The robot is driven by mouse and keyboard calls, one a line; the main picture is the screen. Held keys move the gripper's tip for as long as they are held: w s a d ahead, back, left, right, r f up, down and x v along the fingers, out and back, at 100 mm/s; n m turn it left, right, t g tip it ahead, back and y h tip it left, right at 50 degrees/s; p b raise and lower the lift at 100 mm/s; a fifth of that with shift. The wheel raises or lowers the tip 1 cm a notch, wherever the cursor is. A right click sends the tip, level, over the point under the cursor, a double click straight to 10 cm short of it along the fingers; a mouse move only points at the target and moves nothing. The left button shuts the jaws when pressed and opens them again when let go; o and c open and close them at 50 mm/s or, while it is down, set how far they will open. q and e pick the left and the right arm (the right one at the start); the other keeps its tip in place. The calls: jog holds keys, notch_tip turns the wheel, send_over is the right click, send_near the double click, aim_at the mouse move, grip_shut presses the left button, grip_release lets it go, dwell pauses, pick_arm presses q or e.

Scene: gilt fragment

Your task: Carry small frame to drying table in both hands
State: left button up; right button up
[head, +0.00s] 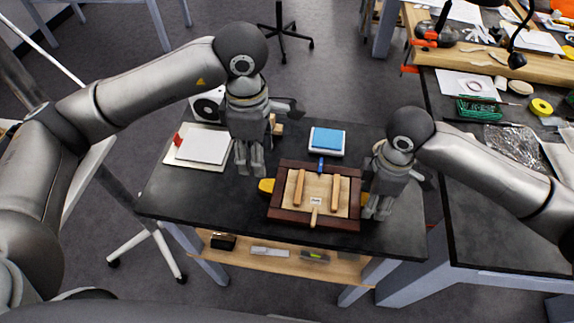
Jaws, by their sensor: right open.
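The small frame (317,222) is dark red-brown and lies flat on the dark worktable (200,196). Its pale inside carries two wooden bars (298,188) and a small label. My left gripper (250,172) points down just left of the frame's back left corner; its fingers are too small to tell how far apart they are. My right gripper (377,212) is open at the frame's right side, close to the edge. Whether it touches the frame I cannot tell. Yellow pieces (266,186) show at the frame's left and right sides. I cannot tell which surface is the drying table.
A blue-topped white box (327,140) stands behind the frame. White sheets (203,146) lie at the worktable's left. A second dark table (480,215) at the right has tools, a yellow tape roll (541,107) and clear wrap at its back; its front part is bare.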

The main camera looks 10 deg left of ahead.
notch_tip(320, 180, up, 12)
dwell(0.6)
dwell(0.5)
